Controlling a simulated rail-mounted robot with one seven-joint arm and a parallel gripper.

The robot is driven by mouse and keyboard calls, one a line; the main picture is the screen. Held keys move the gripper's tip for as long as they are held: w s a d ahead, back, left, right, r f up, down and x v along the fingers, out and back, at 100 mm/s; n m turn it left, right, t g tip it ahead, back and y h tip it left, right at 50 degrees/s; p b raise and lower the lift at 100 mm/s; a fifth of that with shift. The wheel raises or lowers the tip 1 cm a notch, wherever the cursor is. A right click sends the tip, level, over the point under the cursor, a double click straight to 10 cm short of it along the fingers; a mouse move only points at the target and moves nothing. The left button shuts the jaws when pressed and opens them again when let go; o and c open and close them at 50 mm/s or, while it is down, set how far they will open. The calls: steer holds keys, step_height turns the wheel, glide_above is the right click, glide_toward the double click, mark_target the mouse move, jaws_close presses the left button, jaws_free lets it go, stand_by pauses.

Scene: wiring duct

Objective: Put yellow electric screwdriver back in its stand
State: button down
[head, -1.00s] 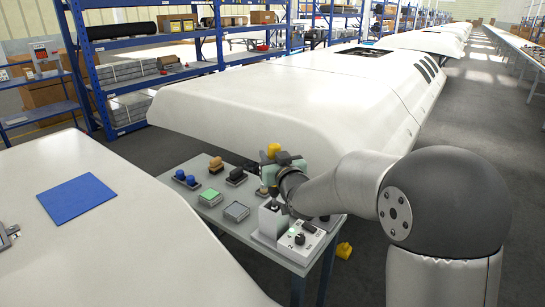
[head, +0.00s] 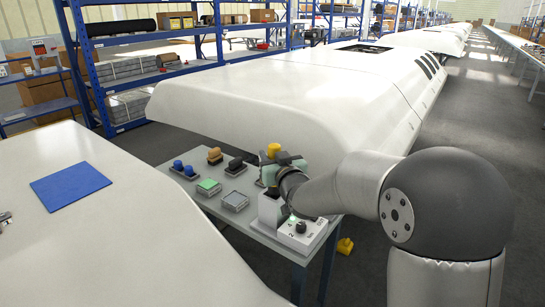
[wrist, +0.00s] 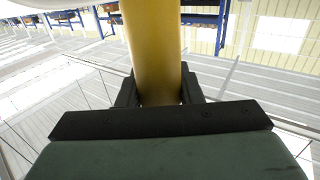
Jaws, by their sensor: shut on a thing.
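The yellow electric screwdriver (head: 273,148) is upright in my gripper (head: 271,169). Its yellow top stands above the jaws. In the wrist view its yellow body (wrist: 151,50) runs up between the black fingers (wrist: 158,92), which are shut on it. Below the jaws, a dark lower part shows just over the pale box-shaped stand (head: 271,208) on the small table. I cannot tell whether the tip is inside the stand's opening; the gripper and arm partly cover this area.
A white control box (head: 300,236) with a dark knob sits right of the stand. A green block (head: 208,187), a grey block (head: 235,201) and other dark, tan and blue items share the grey table (head: 215,210). Large white shells flank it. A yellow object (head: 345,245) lies low beside the table.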

steer(key=shift+f+b, duration=1.65)
steer(key=shift+f, duration=0.05)
steer(key=shift+r, duration=0.1)
steer(key=c, duration=0.9)
jaws_free()
steer(key=b+v, duration=0.1)
steer(key=v, duration=1.6)
steer(key=shift+s+d, duration=0.1)
steer(key=shift+s, duration=0.1)
